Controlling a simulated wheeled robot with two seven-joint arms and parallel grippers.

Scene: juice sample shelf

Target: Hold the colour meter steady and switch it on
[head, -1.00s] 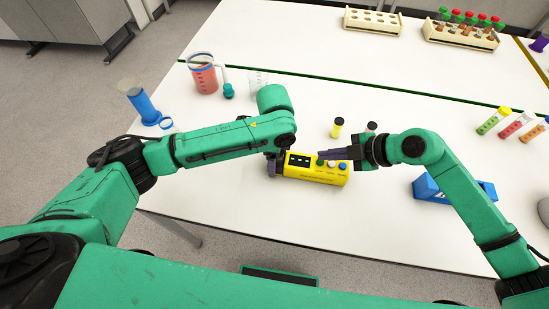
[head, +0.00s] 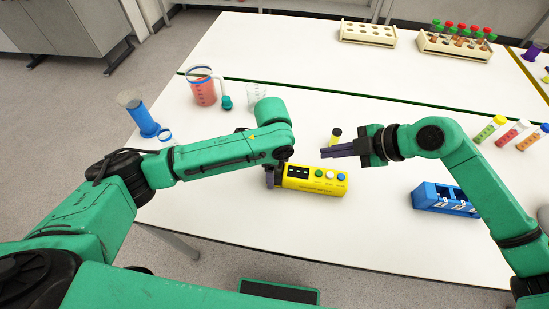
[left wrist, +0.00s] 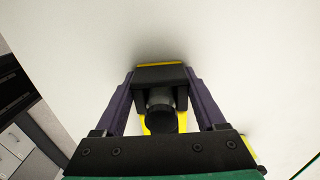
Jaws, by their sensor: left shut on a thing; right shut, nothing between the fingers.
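The colour meter (head: 303,184) is a yellow box with a dark display (head: 298,171) at its left part and green, white and blue buttons in a row on the right. I cannot tell whether the display is lit. My left gripper (head: 271,177) is shut on the meter's left end. In the left wrist view my left gripper's (left wrist: 160,92) two purple fingers flank a dark part of the meter (left wrist: 159,64). My right gripper (head: 322,152) is shut and empty, above and behind the buttons in the picture, apart from the meter.
A blue holder (head: 429,197) stands right of the meter. A small yellow vial with a black cap (head: 336,138) is behind my right fingers. A red-filled jug (head: 203,90) and a blue-based cylinder (head: 142,118) stand at left. Racks (head: 368,33) stand at the back. White table in front is clear.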

